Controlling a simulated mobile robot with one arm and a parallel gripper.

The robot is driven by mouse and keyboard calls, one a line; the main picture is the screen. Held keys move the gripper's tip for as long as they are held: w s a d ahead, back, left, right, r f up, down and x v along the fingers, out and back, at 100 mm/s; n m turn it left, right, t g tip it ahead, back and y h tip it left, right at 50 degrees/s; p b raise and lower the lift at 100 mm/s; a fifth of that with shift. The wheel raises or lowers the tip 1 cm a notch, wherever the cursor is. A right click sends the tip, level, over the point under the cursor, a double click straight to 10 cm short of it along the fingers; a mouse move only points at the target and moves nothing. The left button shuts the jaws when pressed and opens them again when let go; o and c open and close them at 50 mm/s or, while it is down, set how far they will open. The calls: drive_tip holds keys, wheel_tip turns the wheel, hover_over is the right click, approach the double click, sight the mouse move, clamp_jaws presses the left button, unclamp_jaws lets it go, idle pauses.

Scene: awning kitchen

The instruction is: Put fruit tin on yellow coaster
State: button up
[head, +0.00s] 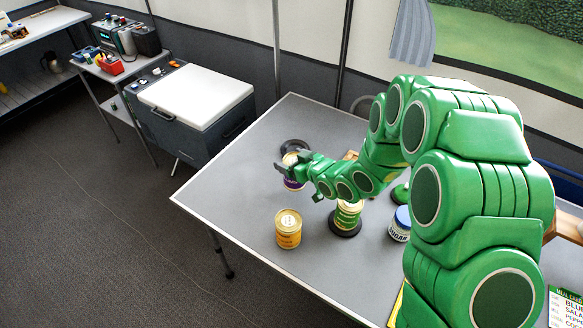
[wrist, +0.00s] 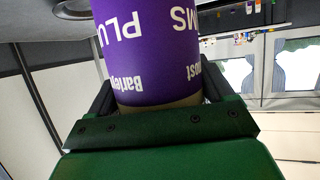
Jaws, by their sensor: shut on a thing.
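My gripper (head: 289,172) is shut on a purple tin (head: 292,184) with a pale lid, near the table's left part. In the wrist view the tin fills the space between the fingers (wrist: 160,100), and its purple label (wrist: 150,50) shows the letters "PLU". I cannot tell whether its base touches the table. A yellow patch (head: 395,308) shows at the table's front edge, mostly hidden behind my arm. I cannot tell whether it is the yellow coaster.
A dark round coaster (head: 296,145) lies just behind the held tin. A yellow-orange tin (head: 288,232) stands in front. A green tin (head: 348,214) stands on a black coaster (head: 345,231). A blue-lidded sugar tin (head: 399,226) stands further right. The table's left corner is clear.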

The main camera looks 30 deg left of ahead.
drive_tip(key=shift+r, duration=2.65)
